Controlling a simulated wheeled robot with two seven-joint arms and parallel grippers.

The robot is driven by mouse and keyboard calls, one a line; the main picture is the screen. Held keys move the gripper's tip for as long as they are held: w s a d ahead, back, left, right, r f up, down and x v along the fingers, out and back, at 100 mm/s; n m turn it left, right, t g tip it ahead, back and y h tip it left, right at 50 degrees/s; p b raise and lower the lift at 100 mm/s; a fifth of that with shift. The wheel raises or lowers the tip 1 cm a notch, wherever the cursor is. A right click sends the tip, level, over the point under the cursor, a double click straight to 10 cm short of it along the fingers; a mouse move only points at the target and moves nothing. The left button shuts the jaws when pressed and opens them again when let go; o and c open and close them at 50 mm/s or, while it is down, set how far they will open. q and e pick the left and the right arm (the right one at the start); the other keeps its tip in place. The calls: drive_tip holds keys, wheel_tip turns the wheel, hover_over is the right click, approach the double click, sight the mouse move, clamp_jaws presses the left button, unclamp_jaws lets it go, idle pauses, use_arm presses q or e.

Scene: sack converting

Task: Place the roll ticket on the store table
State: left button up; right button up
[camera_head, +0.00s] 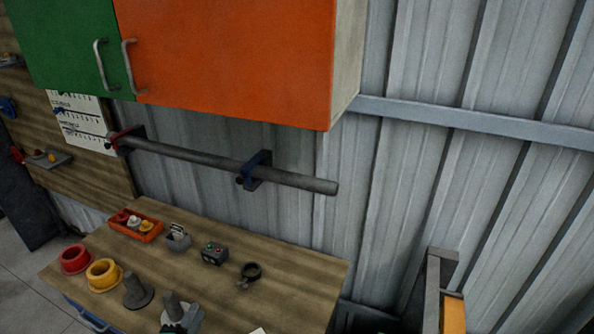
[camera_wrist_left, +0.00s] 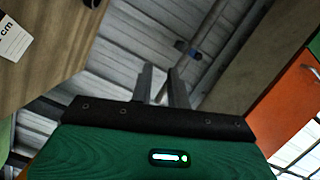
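The wooden table (camera_head: 225,290) fills the lower part of the head view. A white piece of paper (camera_head: 258,331) is cut off at the table's near edge; I cannot tell whether it is the roll ticket. A white card with "cm" printed on it (camera_wrist_left: 12,40) lies on a wooden surface in the left wrist view, also cut off. My left gripper (camera_head: 190,318) is at the bottom of the head view, by a grey spindle on a round base. In the left wrist view its two fingers (camera_wrist_left: 162,88) stand apart with nothing between them. My right gripper is out of view.
On the table are red (camera_head: 75,260) and yellow (camera_head: 103,273) flanged cups, an orange tray (camera_head: 137,226), a button box (camera_head: 214,253), a black ring (camera_head: 250,271) and a grey spindle (camera_head: 137,291). A grey bar (camera_head: 215,163) and an orange-green cabinet (camera_head: 235,60) hang above. The table's right end is clear.

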use_arm(q)
drive_tip(key=s+a+n+g+y, duration=0.5)
drive_tip(key=s+n+g+y, duration=0.15)
drive_tip(key=s+n, duration=0.45)
drive_tip(key=s+d+f+n+g+h, duration=0.1)
drive_tip(key=s+d+g+h, duration=0.1)
drive_tip(key=s+d+g, duration=0.35)
drive_tip(key=s+d+f+n+g+h, duration=0.1)
drive_tip(key=s+d+n+g+h, duration=0.1)
drive_tip(key=s, duration=0.7)
wheel_tip(320, 180, down, 33)
drive_tip(key=g+b, duration=0.1)
drive_tip(key=b, duration=0.3)
drive_tip(key=s+a+f+b, duration=0.1)
drive_tip(key=s+f+b, duration=0.1)
drive_tip(key=s+f, duration=0.7)
drive_tip(key=s+a+f+g+b, duration=0.1)
drive_tip(key=s+a+f, duration=0.1)
drive_tip(key=s+f, duration=0.8)
wheel_tip(320, 180, down, 6)
drive_tip(key=shift+a+r+m+b, duration=0.15)
drive_tip(key=shift+a+m+b, duration=0.1)
drive_tip(key=shift+m+b, duration=0.15)
